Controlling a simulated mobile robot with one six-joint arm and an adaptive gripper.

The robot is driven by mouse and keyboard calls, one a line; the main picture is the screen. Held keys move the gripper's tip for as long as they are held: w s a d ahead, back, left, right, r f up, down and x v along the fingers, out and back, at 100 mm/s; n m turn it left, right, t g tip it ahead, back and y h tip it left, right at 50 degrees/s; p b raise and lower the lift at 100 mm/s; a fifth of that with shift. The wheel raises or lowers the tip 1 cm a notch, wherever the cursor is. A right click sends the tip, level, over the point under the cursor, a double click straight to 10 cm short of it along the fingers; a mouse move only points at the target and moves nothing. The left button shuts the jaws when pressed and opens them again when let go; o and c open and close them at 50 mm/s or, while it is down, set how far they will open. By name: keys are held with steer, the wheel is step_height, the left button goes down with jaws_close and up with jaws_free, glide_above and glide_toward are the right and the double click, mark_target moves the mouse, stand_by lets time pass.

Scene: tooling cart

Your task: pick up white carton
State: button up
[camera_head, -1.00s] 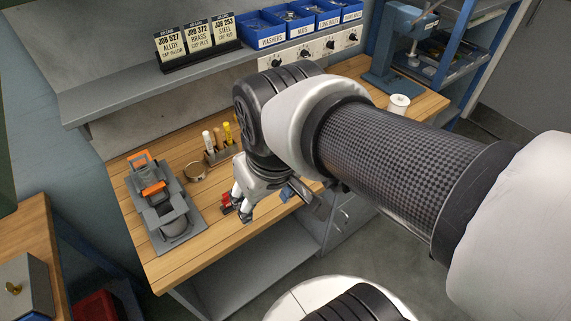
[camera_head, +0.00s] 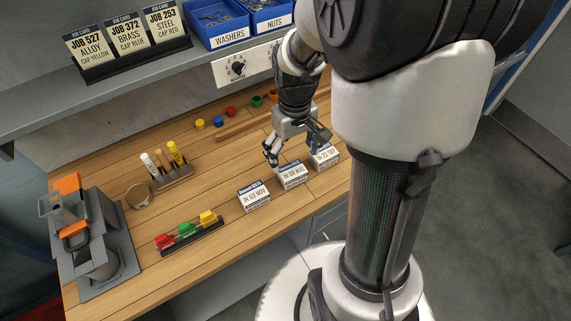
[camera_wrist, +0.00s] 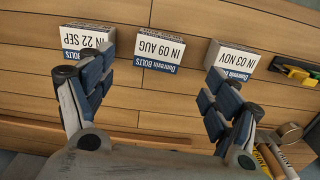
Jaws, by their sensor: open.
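Three white cartons with dark blue label bands stand in a row on the wooden bench. In the head view they read IN 03 NOV (camera_head: 253,197), IN 09 AUG (camera_head: 291,176) and IN 22 SEP (camera_head: 326,156). In the wrist view, the IN 09 AUG carton (camera_wrist: 160,50) is between the fingers' directions, with IN 22 SEP (camera_wrist: 86,38) left and IN 03 NOV (camera_wrist: 231,61) right, all upside down. My gripper (camera_head: 294,148) is open and empty, just behind the cartons; its spread fingers also show in the wrist view (camera_wrist: 160,80). The left finger partly overlaps IN 22 SEP in the wrist view.
A rack of red, green and yellow pieces (camera_head: 188,234) lies left of the cartons. Further left are a marker holder (camera_head: 175,178), a round tin (camera_head: 139,195) and a grey-orange fixture (camera_head: 95,250). Several coloured caps (camera_head: 231,112) stand behind. Blue bins (camera_head: 216,20) sit on the shelf above.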

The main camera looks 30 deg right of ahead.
mark_target(292, 170)
step_height(292, 170, down, 9)
steer(key=b, duration=0.3)
steer(key=shift+w+d+f+b, duration=0.1)
steer(key=shift+w+f+b, duration=0.05)
steer(key=shift+b, duration=0.25)
steer(key=c, duration=1.5)
